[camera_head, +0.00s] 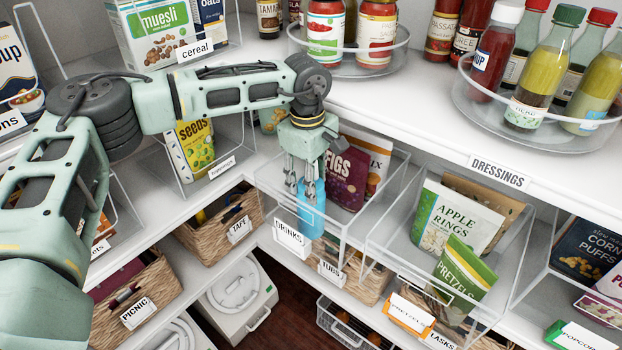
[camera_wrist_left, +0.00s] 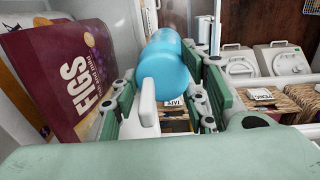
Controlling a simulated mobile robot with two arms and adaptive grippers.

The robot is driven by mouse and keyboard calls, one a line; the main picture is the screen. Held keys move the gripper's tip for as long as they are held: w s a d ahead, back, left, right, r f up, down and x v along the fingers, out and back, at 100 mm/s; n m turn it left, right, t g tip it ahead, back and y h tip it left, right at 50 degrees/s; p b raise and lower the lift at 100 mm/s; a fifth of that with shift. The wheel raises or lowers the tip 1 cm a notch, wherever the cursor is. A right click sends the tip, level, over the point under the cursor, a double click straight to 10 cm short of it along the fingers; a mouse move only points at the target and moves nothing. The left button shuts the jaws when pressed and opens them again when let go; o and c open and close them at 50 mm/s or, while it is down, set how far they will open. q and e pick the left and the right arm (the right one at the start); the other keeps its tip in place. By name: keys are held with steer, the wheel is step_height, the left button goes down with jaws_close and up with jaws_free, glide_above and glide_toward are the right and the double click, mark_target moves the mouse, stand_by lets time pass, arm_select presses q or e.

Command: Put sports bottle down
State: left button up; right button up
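The sports bottle (camera_head: 312,219) is light blue. It hangs below my left gripper (camera_head: 308,187) at the front left of the clear bin labelled DRINKS. In the left wrist view, the bottle (camera_wrist_left: 167,66) lies between the two green fingers of the gripper (camera_wrist_left: 160,103), which appear closed on its sides. A white piece shows in front of its near end; I cannot tell whether it belongs to the bottle. The bottle's lower end is partly behind the bin front, and I cannot see whether it touches anything. My right gripper is not in view.
The DRINKS label (camera_head: 291,239) is on the bin front. A FIGS bag (camera_head: 346,176) stands close behind the bottle. A clear bin with an apple rings bag (camera_head: 455,217) is to the right. Wicker baskets (camera_head: 222,228) stand below. The upper shelf (camera_head: 400,113) overhangs behind.

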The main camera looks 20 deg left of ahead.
arm_select(q)
steer(key=shift+o, duration=0.7)
steer(key=shift+r, duration=0.5)
step_height(320, 180, up, 11)
steer(key=b, duration=0.2)
steer(key=shift+s+a+r, duration=0.15)
steer(key=shift+s, duration=0.2)
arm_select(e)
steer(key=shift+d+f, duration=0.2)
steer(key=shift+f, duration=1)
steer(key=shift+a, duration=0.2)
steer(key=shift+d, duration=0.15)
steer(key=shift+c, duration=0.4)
